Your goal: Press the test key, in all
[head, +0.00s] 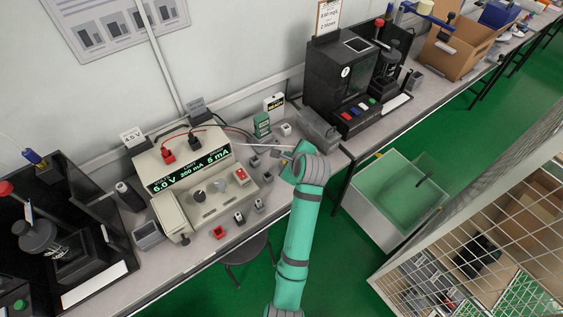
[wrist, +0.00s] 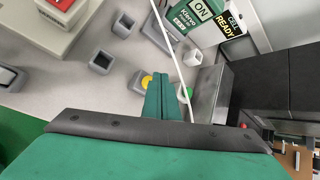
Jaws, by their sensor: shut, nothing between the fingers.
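My gripper (wrist: 165,95) is shut and empty, its green fingers together above the bench in the wrist view. A grey block with a yellow top (wrist: 147,82) is close beside the fingers, partly hidden by them; I cannot tell whether they touch it. In the head view my gripper (head: 280,152) is right of the beige power supply (head: 190,150), which reads 6.0 V, 200 mA and 5 mA. A red key (head: 241,175) sits on the supply's front panel. I cannot tell which part is the test key.
A black machine (head: 345,85) stands right. A thin white line crosses near the fingers. A green-lined bin (head: 395,200) is below the bench.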

